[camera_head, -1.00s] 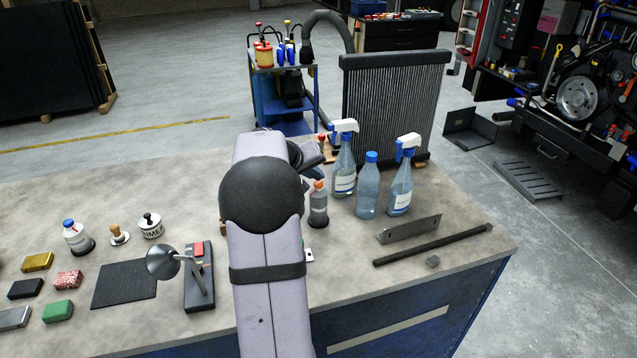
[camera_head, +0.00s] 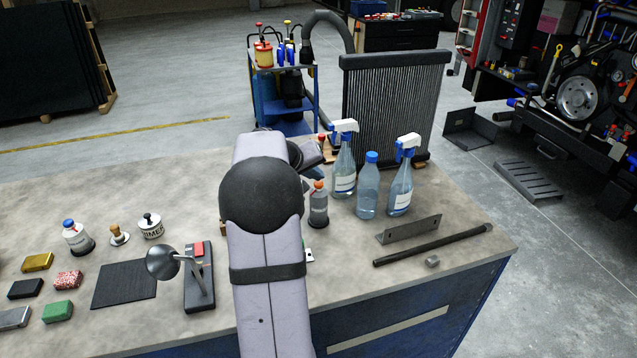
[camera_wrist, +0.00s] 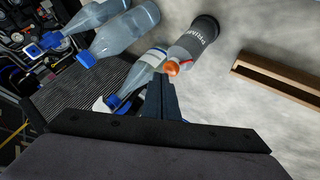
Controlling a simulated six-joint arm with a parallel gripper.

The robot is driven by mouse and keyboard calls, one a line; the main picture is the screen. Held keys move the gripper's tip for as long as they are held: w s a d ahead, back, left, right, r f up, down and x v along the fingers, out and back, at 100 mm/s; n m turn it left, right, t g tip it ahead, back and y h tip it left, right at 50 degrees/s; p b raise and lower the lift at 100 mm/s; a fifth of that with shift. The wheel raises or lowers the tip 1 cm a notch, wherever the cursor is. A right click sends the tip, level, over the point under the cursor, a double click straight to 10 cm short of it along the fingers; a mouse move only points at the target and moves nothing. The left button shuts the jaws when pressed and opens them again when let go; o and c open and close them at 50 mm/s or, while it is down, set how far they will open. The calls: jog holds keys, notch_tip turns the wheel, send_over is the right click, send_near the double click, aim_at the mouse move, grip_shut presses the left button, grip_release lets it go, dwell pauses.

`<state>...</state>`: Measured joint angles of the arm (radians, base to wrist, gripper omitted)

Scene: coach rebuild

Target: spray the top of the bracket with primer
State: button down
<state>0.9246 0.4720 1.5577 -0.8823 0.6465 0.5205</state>
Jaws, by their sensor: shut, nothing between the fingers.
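A dark bottle with an orange cap (camera_head: 318,208) stands upright on the bench beside my arm. In the wrist view its label reads PRIM and the rest is turned away (camera_wrist: 196,40). My gripper (camera_wrist: 158,82) is shut and empty, its fingertips close to the orange cap and a spray bottle; I cannot tell whether they touch. My arm hides the gripper in the head view. A grey metal piece with holes, likely the bracket (camera_head: 410,229), lies at the bench's right. Two clear spray bottles with white-and-blue heads (camera_head: 344,170) (camera_head: 401,182) flank a blue-capped bottle (camera_head: 367,188).
A ribbed panel (camera_head: 394,108) stands behind the bottles. A wooden piece (camera_wrist: 275,80) lies right of the primer bottle. A lamp (camera_head: 165,263) stands left of my arm.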

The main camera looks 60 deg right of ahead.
aim_at(316, 186)
jog(key=shift+f+b, duration=0.45)
jog(key=shift+b, duration=0.25)
jog(key=shift+r, duration=0.15)
dwell(0.5)
jog(key=shift+r, duration=0.4)
jog(key=shift+r+p, duration=2.1)
jog(key=shift+r, duration=0.75)
